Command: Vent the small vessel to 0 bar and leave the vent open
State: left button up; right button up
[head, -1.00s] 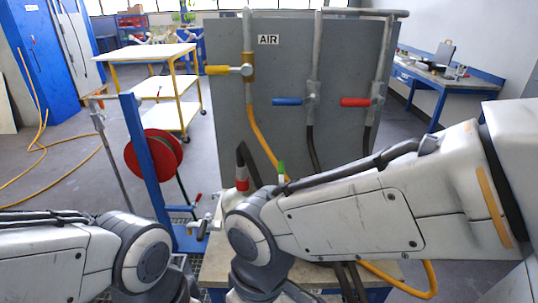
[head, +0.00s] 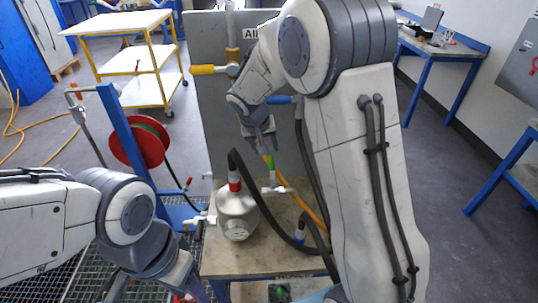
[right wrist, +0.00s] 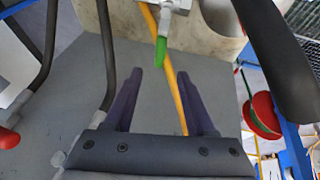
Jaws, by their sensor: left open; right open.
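My right gripper (head: 262,143) is above that handle. In the right wrist view my right gripper (right wrist: 160,74) is open and empty, with the green handle (right wrist: 162,50) just beyond its fingertips, apart from them. My left gripper (head: 150,287) is low at the left, open, partly cut off by the frame edge. No pressure reading is legible.
The grey panel (head: 215,125) behind carries a yellow-handled valve (head: 203,70). A black hose and a yellow hose (head: 305,205) run right of the vessel. The wooden bench (head: 225,262) has bare room in front. A red hose reel (head: 138,147) is at the left.

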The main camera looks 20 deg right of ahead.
aim_at(271, 162)
jog(key=p+x, duration=0.1)
jog(key=x, duration=0.7)
jog(key=shift+d+f, duration=0.1)
jog(key=shift+f, duration=0.3)
grip_shut()
dwell(0.9)
